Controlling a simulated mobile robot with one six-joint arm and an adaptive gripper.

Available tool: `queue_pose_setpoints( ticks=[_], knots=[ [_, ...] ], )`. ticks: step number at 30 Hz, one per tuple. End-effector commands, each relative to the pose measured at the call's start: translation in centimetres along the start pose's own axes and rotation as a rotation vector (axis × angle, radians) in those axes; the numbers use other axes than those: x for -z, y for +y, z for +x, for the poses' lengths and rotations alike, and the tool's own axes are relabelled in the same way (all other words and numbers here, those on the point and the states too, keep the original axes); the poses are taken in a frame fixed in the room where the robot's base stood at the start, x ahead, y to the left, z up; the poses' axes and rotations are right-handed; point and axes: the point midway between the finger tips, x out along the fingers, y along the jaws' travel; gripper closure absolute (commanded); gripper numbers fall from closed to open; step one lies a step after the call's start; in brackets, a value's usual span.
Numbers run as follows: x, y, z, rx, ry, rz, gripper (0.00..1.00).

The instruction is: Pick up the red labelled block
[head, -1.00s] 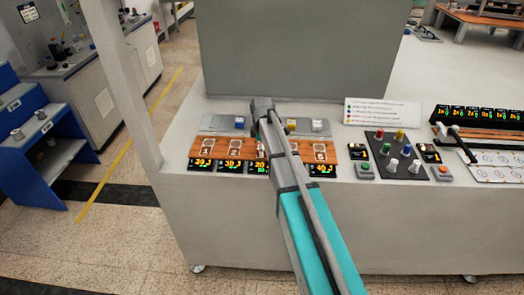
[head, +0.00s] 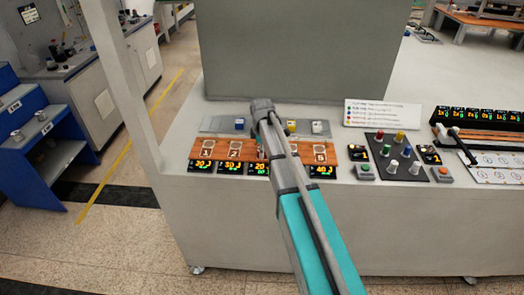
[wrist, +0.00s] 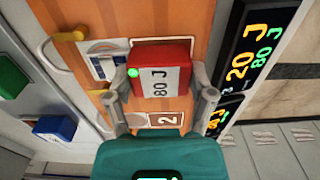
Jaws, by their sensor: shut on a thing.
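In the head view my arm hides the block and most of the gripper, above the middle of the wooden panel (head: 236,148).
A blue block (wrist: 55,128) and a green block (wrist: 10,78) sit on the grey strip beside the panel. A display (wrist: 255,50) reading "20 J" and "80 J" runs along the panel's other edge. A dark board with coloured knobs (head: 398,155) lies to the right.

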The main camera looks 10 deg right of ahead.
Motion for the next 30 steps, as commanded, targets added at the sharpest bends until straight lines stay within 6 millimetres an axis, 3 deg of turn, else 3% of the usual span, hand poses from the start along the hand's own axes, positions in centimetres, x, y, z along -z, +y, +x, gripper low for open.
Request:
queue_pose_setpoints(
  ticks=[8,17,30],
  knots=[
    [0.0,0.0,-0.9,0.000,0.000,0.000,0.87],
    [0.0,0.0,-3.4,0.000,0.000,0.000,0.87],
    [-1.2,-4.2,-8.5,0.000,0.000,0.000,0.87]
  ],
)
